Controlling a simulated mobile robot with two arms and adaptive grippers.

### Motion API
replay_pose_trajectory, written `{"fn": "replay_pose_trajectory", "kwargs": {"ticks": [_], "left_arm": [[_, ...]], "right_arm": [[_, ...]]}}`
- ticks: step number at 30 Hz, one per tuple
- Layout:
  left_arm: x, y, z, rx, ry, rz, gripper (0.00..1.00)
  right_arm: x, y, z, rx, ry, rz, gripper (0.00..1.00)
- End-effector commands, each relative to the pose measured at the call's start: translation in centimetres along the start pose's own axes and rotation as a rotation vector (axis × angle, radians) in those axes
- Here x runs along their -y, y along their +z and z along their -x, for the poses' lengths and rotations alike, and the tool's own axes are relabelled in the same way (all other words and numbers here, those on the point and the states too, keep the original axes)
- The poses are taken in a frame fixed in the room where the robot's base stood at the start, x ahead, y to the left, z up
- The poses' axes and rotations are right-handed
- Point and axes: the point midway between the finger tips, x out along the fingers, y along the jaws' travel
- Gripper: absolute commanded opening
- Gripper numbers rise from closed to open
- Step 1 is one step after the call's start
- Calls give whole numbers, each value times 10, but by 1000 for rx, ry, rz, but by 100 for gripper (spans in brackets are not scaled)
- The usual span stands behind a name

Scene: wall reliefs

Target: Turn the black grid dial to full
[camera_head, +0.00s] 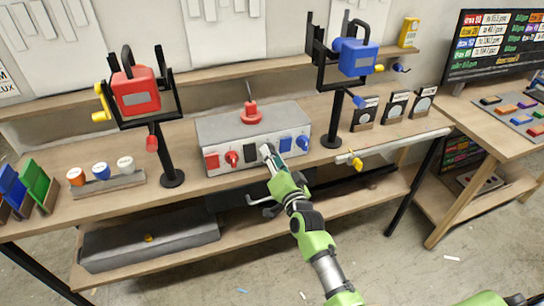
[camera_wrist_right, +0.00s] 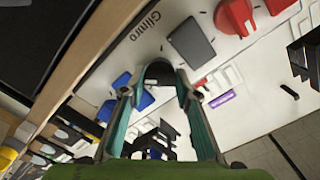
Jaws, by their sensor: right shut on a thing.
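A grey box (camera_head: 255,123) on the bench has a row of coloured plates and dials on its front face. The black dial (camera_wrist_right: 160,70) shows as a dark rounded shape between my fingers in the right wrist view. The fingers mostly cover it in the head view. My right gripper (camera_head: 267,154), also in the right wrist view (camera_wrist_right: 159,88), is shut on this dial. A black plate (camera_head: 250,154) is just left of it; it is dark grey in the wrist view (camera_wrist_right: 191,42). I cannot tell where the dial points. My left gripper is not in view.
Red dial (camera_head: 232,158) and red plate (camera_head: 212,161) lie left; blue plate (camera_head: 285,144) and blue dial (camera_head: 302,142) close right. Black stands hold a red device (camera_head: 135,91) and a blue device (camera_head: 356,57) either side.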

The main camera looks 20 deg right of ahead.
Motion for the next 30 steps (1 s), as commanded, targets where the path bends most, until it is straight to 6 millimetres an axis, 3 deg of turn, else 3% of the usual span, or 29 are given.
{"fn": "replay_pose_trajectory", "kwargs": {"ticks": [8,9,10,22,30], "left_arm": [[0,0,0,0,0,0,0],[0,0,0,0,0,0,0],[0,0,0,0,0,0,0],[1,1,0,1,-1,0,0],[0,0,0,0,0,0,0]], "right_arm": [[0,0,0,-1,-1,-7,8],[0,0,0,-1,-1,-7,32],[0,0,0,-1,-1,-7,36],[0,0,4,0,0,-3,36],[-1,1,48,2,2,-3,36]]}}
